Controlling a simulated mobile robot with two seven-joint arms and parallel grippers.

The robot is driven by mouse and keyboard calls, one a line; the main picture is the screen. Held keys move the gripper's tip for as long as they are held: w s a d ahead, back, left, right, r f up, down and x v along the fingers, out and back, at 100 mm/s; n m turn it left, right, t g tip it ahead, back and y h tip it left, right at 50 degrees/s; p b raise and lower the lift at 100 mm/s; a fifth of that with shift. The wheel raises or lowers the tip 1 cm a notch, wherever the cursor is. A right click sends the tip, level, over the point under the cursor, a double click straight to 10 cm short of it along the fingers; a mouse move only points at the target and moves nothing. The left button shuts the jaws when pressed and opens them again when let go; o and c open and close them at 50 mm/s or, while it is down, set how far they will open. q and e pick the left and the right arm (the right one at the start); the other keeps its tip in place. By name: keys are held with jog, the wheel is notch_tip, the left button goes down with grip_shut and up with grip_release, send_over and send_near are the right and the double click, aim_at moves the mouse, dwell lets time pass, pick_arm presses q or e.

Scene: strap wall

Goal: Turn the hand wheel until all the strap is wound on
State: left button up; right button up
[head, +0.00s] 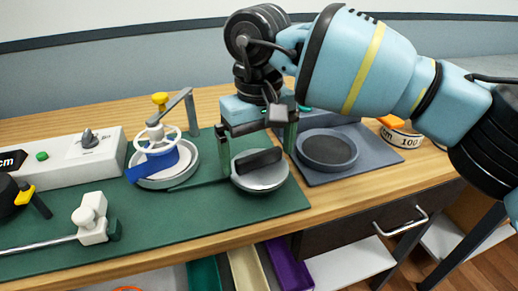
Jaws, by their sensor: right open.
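A white spoked ring (157,139), which looks like the hand wheel, sits over a round light grey spool base (182,176) on the green mat. A blue band (153,165), which looks like the strap, lies under the ring; how much is wound cannot be told. A grey crank arm with a yellow knob (160,99) stands above it. To its right is a grey disc (262,182) with a black bar across its top. My right gripper (259,163) is open, its dark green fingers on either side of the black bar; contact is unclear. My left gripper is not in view.
A white control box (62,157) with a dial and green button stands at left. A white block on a rod (91,218) lies in front of it. A grey plate with a dark round pad (327,150) and an orange-rimmed roll (400,136) are at right. Bins sit below the table edge.

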jog(key=c, duration=0.9)
jog(key=shift+o, duration=0.2)
